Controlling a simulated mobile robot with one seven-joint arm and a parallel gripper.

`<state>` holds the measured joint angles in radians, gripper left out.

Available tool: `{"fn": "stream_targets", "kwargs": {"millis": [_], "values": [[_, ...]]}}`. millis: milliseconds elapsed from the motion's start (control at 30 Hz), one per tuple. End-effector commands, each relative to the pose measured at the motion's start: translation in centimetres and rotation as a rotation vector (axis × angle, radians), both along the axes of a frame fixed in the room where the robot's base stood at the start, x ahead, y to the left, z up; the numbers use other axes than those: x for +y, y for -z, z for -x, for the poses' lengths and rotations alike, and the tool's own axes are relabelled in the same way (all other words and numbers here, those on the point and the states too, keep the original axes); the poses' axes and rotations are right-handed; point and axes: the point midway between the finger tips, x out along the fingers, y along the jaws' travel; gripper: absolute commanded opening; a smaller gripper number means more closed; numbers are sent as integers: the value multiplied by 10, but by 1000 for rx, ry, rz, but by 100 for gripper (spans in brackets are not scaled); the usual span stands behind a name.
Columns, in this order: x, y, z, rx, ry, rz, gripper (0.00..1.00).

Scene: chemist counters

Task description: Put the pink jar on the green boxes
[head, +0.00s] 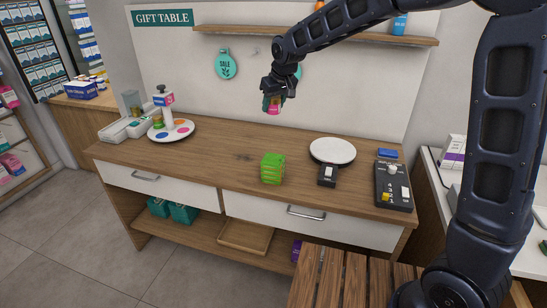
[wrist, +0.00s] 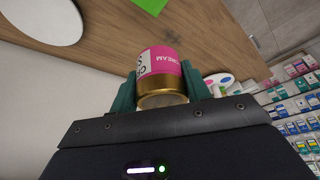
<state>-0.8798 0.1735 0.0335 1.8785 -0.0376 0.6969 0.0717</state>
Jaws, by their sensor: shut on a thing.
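The pink jar (wrist: 160,66) has a gold end and a white label with the word CREAM. My gripper (wrist: 164,92) is shut on it, one finger on each side. In the head view the jar (head: 272,110) hangs below my gripper (head: 272,100), well above the counter. The green boxes (head: 272,168) form a small stack on the wooden counter, below the jar in the head view. A corner of green (wrist: 150,5) shows at the top of the wrist view.
A white round plate (head: 332,151) and a small black switch box (head: 327,175) stand right of the green boxes. A black control panel (head: 394,186) is further right. A white disc with coloured spots (head: 171,131) stands left. The counter between is clear.

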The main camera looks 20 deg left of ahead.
Motion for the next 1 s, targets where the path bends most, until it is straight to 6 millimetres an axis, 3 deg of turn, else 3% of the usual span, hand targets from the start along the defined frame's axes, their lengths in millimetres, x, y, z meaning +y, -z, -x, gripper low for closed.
{"fn": "stream_targets", "kwargs": {"millis": [600, 1000], "values": [[0, 128, 1, 2, -1, 3, 23], [0, 161, 0, 1, -1, 2, 23]]}}
